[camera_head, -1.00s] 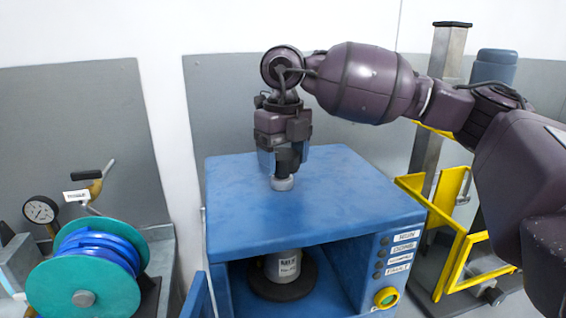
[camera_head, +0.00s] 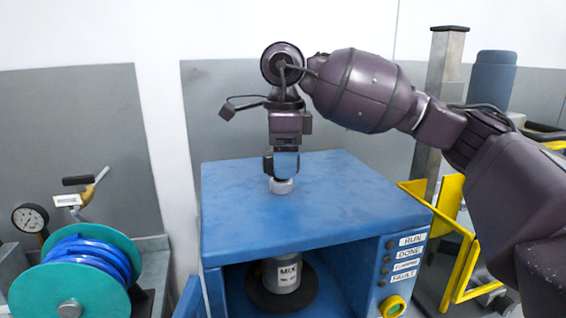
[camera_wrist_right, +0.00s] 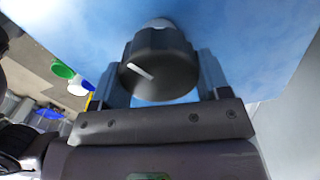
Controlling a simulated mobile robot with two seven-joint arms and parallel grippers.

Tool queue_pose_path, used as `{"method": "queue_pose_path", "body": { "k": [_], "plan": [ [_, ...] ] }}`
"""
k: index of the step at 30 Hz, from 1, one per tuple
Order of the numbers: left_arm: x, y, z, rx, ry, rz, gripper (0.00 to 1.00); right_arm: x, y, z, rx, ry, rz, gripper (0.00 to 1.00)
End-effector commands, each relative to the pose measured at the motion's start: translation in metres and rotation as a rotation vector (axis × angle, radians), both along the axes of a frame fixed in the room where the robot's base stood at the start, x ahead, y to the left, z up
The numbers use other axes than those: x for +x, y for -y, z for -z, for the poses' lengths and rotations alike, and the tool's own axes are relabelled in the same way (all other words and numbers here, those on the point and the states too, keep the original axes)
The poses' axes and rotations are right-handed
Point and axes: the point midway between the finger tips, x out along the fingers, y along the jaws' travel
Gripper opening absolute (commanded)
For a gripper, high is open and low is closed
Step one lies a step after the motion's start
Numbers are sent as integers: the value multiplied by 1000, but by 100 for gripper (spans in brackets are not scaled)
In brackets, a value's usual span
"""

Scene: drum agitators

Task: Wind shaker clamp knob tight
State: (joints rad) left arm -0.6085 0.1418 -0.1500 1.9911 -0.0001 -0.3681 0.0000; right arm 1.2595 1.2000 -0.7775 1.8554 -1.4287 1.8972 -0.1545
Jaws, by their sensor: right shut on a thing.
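The clamp knob (camera_wrist_right: 160,66) is a dark round knob with a white pointer line. In the right wrist view it sits between the two fingers of my right gripper (camera_wrist_right: 160,82), which is shut on it. In the head view my right gripper (camera_head: 283,166) points straight down over the top of the blue shaker (camera_head: 330,205). A pale collar (camera_head: 281,186) shows just under the fingers, and the knob itself is mostly hidden there. Inside the shaker's open front, a grey can (camera_head: 282,273) labelled MIX stands on a dark round plate (camera_head: 277,298). My left gripper is not in view.
A teal reel (camera_head: 75,275) with blue hose stands at the left, with a pressure gauge (camera_head: 30,218) behind it. A yellow-framed lift (camera_head: 462,265) stands right of the shaker. Indicator labels and a yellow-ringed button (camera_head: 393,306) are on the shaker's front. The shaker's top is otherwise clear.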

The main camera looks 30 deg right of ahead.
Motion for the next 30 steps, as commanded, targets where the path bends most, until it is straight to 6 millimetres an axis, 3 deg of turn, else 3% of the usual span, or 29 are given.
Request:
{"method": "queue_pose_path", "body": {
  "k": [30],
  "plan": [
    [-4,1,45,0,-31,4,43,5,0,1,2,1,-942,46]
  ]
}}
